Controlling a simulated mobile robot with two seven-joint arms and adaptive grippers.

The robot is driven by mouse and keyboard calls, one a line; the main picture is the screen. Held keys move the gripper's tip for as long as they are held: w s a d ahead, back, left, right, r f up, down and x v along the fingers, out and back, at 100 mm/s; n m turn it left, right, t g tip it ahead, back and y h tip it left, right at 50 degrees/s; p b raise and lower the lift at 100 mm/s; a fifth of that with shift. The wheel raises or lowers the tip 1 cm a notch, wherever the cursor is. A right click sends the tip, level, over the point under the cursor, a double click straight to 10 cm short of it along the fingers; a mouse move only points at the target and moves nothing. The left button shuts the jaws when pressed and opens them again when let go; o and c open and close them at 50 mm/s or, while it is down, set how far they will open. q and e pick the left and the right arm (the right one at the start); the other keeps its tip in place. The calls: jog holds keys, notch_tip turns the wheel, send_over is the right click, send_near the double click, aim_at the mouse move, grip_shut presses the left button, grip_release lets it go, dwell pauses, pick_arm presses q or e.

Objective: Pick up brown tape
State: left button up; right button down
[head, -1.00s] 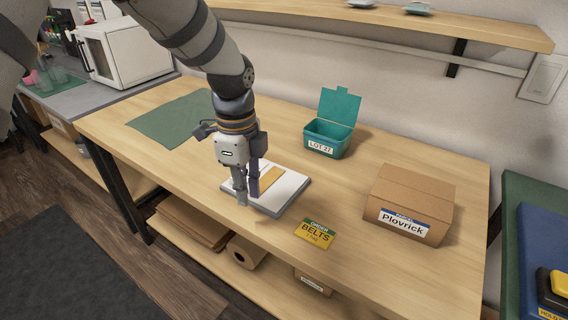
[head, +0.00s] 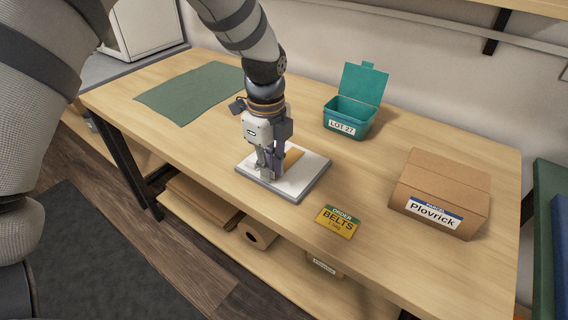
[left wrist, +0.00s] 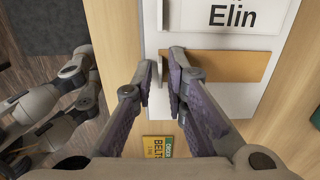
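The brown tape (head: 293,156) is a flat tan strip lying on a white board (head: 312,172) with a grey edge. In the left wrist view, the tape (left wrist: 220,65) runs left to right below a printed name, "Elin". My left gripper (head: 267,173) points down over the board beside the tape. In the left wrist view, the fingertips (left wrist: 161,68) are close together at the tape's left end. A narrow gap shows between them, with a small pale upright piece in it. The right finger hides part of the tape. My right gripper is not in view.
A yellow BELTS card (head: 338,222) lies in front of the board. A teal LOT 27 bin (head: 350,117) with its lid open stands behind. A Plovrick carton (head: 440,193) stands at the right. A green mat (head: 190,92) lies at the left. Bare table surrounds the board.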

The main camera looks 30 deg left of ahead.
pick_arm(q)
jog(key=shift+f, duration=0.1)
grip_shut()
